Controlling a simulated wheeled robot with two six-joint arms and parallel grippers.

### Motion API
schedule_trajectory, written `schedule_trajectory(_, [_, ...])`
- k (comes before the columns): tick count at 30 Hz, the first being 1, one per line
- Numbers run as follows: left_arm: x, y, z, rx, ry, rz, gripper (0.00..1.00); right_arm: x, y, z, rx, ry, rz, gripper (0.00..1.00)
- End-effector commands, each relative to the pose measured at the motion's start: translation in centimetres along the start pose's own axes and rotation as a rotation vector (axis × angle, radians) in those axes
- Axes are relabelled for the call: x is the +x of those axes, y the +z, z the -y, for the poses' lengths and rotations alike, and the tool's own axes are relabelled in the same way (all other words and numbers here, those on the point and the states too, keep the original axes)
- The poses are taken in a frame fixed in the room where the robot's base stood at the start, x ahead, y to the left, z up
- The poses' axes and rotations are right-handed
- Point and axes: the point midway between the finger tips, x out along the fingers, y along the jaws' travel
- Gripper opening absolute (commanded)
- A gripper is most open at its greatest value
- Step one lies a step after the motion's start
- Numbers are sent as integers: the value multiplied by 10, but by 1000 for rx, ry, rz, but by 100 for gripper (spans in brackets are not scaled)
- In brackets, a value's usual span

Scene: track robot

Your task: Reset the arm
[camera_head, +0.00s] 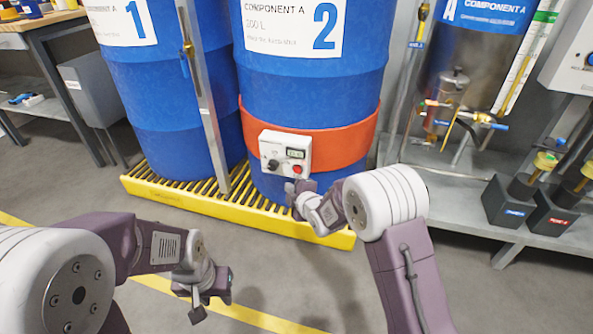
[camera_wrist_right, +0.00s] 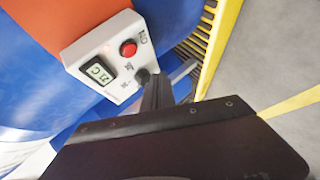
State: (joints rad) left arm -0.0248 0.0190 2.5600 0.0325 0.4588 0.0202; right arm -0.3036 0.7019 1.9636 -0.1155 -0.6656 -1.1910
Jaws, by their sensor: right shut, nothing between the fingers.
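My right gripper (camera_head: 298,187) is in front of the blue drum marked 2 (camera_head: 300,85), just below a white control box (camera_head: 285,148) on the drum's orange band (camera_head: 345,142). In the right wrist view its shut, empty fingers (camera_wrist_right: 157,90) point at the box, close to its black knob (camera_wrist_right: 143,75); I cannot tell whether they touch. The box also has a red button (camera_wrist_right: 128,48) and a small lit display (camera_wrist_right: 99,72). My left gripper (camera_head: 208,298) hangs low over the floor, away from the drums; its finger opening is unclear.
Both drums stand on a yellow slatted pallet (camera_head: 150,189). A metal post (camera_head: 205,105) rises between them. A workbench (camera_head: 40,25) is at the far left. A grey shelf (camera_head: 450,190) with black containers (camera_head: 505,203) is at right. Open floor lies in front.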

Motion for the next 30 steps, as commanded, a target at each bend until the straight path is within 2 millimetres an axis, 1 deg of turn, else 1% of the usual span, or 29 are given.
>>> schedule_trajectory(4, [0, 0, 0, 0, 0, 0, 36, 0, 0, 0, 0, 0, 0, 0])
schedule_trajectory(5, [-3, 0, 0, 0, 0, 0, 36, -1, 1, -3, 1, 1, 2, 0])
schedule_trajectory(7, [-16, -2, 0, 0, 0, 0, 36, -9, 2, -25, 6, 18, 11, 0])
schedule_trajectory(8, [-23, -2, 0, 0, 0, 0, 36, -15, 3, -40, 9, 35, 15, 0])
schedule_trajectory(10, [-47, -5, -1, 0, 0, 0, 36, -37, 5, -93, 17, 92, 28, 0])
schedule_trajectory(11, [-59, -6, -1, 0, 0, 0, 36, -52, 7, -119, 22, 117, 39, 0])
schedule_trajectory(12, [-78, -8, -2, 0, 0, 0, 36, -77, 12, -153, 35, 141, 64, 0])
schedule_trajectory(13, [-95, -10, -2, 0, 0, 0, 36, -100, 18, -174, 56, 139, 93, 0])
schedule_trajectory(14, [-112, -12, -2, 0, 0, 0, 36, -125, 27, -190, 103, 120, 132, 0])
schedule_trajectory(15, [-132, -14, -3, 0, 0, -1, 36, -161, 41, -196, 216, 65, 197, 0])
schedule_trajectory(16, [-144, -15, -3, 0, 0, -1, 36, -186, 50, -190, 321, 12, 250, 0])
schedule_trajectory(17, [-151, -16, -3, 0, 0, -1, 36, -208, 59, -177, 431, -40, 305, 0])
schedule_trajectory(18, [-156, -17, -3, 0, 0, -1, 36, -233, 67, -154, 571, -107, 376, 0])
schedule_trajectory(20, [-160, -17, -3, 0, 0, -1, 36, -264, 72, -120, 754, -193, 476, 0])
schedule_trajectory(21, [-160, -17, -3, 0, 0, 0, 36, -282, 74, -97, 861, -242, 542, 0])
schedule_trajectory(23, [-160, -16, -3, 0, 0, 0, 36, -305, 74, -64, 998, -308, 636, 0])
schedule_trajectory(24, [-157, -16, -3, 0, 0, 1, 36, -318, 72, -44, 1077, -349, 698, 0])
schedule_trajectory(26, [-155, -16, -3, 0, 0, 1, 36, -337, 69, -16, 1185, -404, 794, 0])
schedule_trajectory(27, [-155, -16, -3, 0, 0, 1, 36, -350, 67, 1, 1254, -438, 864, 0])
schedule_trajectory(29, [-155, -16, -3, 0, 0, 1, 36, -371, 62, 22, 1375, -473, 987, 0])
schedule_trajectory(30, [-155, -16, -3, 0, 0, 0, 36, -380, 59, 28, 1458, -470, 1061, 0])
